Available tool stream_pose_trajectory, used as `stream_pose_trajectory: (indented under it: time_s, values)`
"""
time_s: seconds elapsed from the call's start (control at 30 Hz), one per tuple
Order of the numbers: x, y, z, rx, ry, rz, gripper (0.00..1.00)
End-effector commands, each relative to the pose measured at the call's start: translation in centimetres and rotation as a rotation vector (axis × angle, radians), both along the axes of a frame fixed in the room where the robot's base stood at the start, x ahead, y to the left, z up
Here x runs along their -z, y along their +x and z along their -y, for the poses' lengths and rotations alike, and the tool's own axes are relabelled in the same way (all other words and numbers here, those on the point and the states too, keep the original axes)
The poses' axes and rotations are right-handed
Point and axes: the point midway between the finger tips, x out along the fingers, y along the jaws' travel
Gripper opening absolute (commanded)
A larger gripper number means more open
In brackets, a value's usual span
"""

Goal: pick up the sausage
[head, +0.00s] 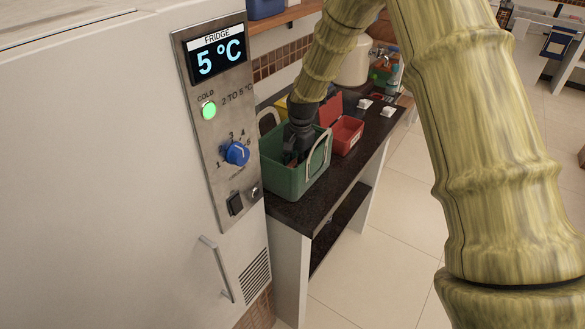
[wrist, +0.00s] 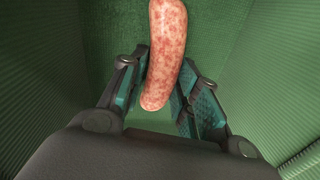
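The sausage (wrist: 167,52) is pink and speckled and shows in the wrist view, running from the top edge down between my gripper's fingers. It is inside the green container (head: 315,178), whose walls fill the wrist view. My gripper (wrist: 167,98) reaches down into this container with one finger on each side of the sausage's near end. A gap shows on the left side; the right finger is close to the sausage, and I cannot tell if it touches. In the head view my gripper (head: 290,156) is partly hidden by the container's wall, and the sausage is hidden there.
A red open box (head: 347,136) stands just behind the green container on the dark counter (head: 345,175). Small white items (head: 388,111) lie further back. The fridge (head: 110,180) stands close on the left. The tiled floor at right is clear.

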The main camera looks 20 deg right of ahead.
Motion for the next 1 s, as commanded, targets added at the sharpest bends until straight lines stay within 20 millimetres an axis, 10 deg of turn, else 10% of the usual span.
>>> stream_pose_trajectory:
  time_s: [0.53, 1.0]
  values:
    - [-0.6, 0.1, 0.0, 0.000, 0.000, 0.002, 0.05]
    - [-7.2, 0.1, 0.0, 0.000, -0.001, 0.003, 0.05]
